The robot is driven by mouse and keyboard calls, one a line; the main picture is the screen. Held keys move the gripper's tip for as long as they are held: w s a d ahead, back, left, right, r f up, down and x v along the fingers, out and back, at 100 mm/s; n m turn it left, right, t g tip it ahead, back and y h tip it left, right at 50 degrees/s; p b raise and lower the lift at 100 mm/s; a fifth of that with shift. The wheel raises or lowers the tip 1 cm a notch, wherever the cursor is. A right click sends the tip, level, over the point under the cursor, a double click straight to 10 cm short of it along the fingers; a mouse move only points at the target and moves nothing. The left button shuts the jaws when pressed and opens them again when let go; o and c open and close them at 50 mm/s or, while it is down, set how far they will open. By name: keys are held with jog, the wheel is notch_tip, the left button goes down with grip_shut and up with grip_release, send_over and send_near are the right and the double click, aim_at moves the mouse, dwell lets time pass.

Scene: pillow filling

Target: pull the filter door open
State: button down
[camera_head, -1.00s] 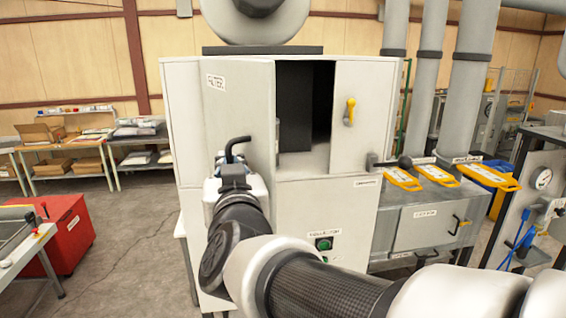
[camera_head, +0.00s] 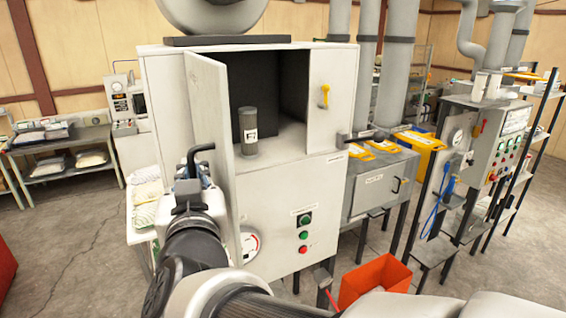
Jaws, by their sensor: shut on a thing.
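The filter door (camera_head: 211,120) is a pale grey panel hinged on the left side of the cabinet (camera_head: 272,205). It stands swung well out, and the dark compartment behind it shows. A dark grey cylinder with a white label (camera_head: 248,131) stands upright inside on the compartment floor. A black bent handle (camera_head: 201,150) sticks out at the door's outer side. My gripper (camera_head: 194,172) is at this handle and shut on it. The gripper body partly hides the fingers and the handle's lower end.
A yellow lever (camera_head: 325,95) sits on the cabinet front right of the opening. Green and red buttons (camera_head: 304,233) are below. An orange bin (camera_head: 376,279) is on the floor at the lower right.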

jog(key=shift+f, duration=0.25)
jog(key=c, duration=2.2)
grip_release()
jog(key=o, duration=0.4)
jog(key=shift+s+r, duration=0.2)
jog(key=shift+s, duration=0.05)
jog(key=shift+o, duration=0.5)
jog(key=shift+w, duration=0.15)
jog(key=v, duration=1.2)
